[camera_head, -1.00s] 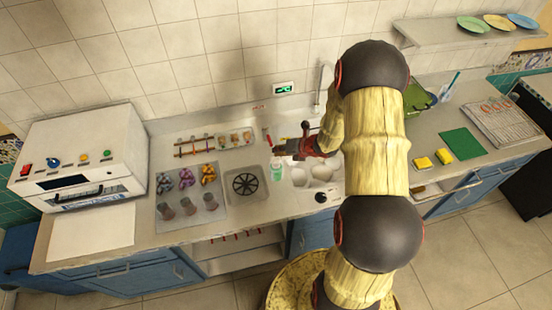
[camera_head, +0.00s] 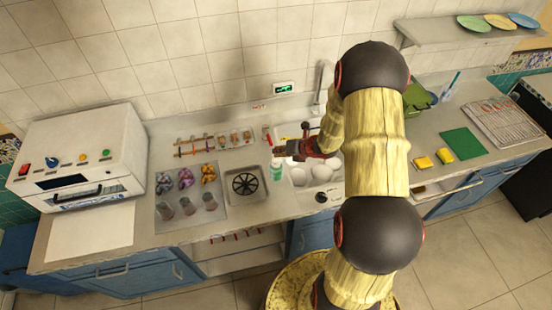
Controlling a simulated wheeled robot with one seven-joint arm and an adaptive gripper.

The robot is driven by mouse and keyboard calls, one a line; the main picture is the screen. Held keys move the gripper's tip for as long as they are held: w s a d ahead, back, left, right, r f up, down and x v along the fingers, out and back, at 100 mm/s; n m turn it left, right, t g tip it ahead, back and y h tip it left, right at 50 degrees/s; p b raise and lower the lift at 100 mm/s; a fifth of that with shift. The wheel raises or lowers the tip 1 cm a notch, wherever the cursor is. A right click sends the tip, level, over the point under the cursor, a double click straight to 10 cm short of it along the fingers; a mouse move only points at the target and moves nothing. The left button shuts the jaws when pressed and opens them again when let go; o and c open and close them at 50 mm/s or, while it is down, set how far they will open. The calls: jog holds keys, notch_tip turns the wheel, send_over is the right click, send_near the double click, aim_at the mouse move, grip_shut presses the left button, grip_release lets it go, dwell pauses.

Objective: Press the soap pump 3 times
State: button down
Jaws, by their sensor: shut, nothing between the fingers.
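The soap pump seems to be the small pale green bottle (camera_head: 276,172) standing on the counter at the left edge of the sink. Its top is small and hard to make out. My gripper (camera_head: 290,150) is shut and empty. It is dark and red, reaches in from the right over the sink, and its tips appear just above and to the right of the bottle. I cannot tell the exact height gap; they look apart.
The sink (camera_head: 318,180) holds several white dishes. A tray of bottles and colourful items (camera_head: 190,196) is farther left. The faucet (camera_head: 320,85) rises behind the sink. My arm hides part of the right counter.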

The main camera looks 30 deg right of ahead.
jog(key=shift+s+f+b, duration=0.1)
jog(key=shift+f+b, duration=0.7)
jog(key=shift+f, duration=0.2)
dwell(0.8)
dwell(0.4)
jog(key=shift+r+p, duration=1.05)
jog(key=shift+r, duration=0.3)
jog(key=shift+r, duration=0.1)
notch_tip(320, 180, up, 5)
jog(key=p, duration=0.4)
dwell(0.4)
